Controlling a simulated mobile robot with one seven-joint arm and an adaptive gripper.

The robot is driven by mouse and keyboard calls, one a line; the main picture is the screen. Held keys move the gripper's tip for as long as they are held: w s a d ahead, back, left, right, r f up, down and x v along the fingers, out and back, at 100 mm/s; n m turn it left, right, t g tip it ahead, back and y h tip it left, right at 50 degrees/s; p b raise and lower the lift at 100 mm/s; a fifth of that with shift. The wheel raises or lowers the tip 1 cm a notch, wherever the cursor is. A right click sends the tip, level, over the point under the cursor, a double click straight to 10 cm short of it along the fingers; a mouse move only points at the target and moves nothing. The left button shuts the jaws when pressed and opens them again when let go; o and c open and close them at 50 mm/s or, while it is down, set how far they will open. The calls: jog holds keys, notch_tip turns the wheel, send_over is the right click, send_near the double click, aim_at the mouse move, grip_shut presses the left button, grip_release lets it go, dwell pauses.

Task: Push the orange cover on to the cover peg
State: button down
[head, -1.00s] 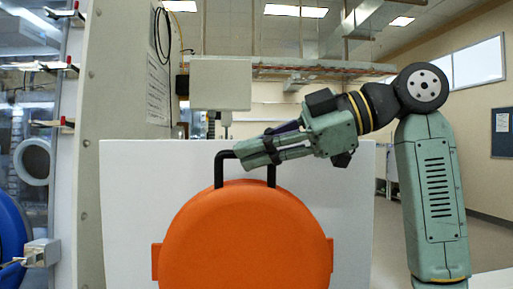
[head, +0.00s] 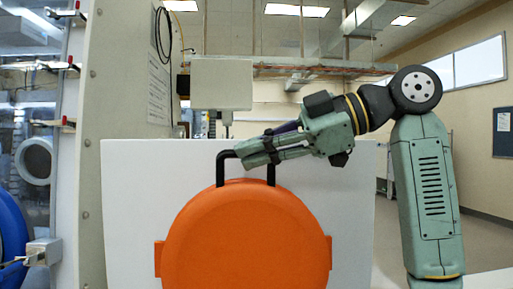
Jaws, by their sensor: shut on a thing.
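The orange cover (head: 246,240) is a large round disc with side tabs and a black handle (head: 222,166) on top. It stands upright in the lower middle of the head view, its lower part cut off by the frame edge. My gripper (head: 244,158) comes in from the right and is shut on the black handle at its top bar. The fingers hide part of that bar. I cannot make out the cover peg; whether the cover touches it cannot be told.
A white panel (head: 130,200) stands behind the cover. A pale grey upright wall (head: 98,120) with bolts is to the left. At the far left are a blue round part (head: 10,235) and a metal bracket (head: 42,252). Open room floor shows at the far right.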

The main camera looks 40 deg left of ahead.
jog(key=shift+w+a+f, duration=0.1)
jog(key=shift+w+a, duration=0.2)
jog(key=shift+a, duration=0.05)
dwell(0.5)
jog(key=c, duration=1.6)
grip_release()
jog(key=v, duration=1.2)
jog(key=shift+s, duration=0.1)
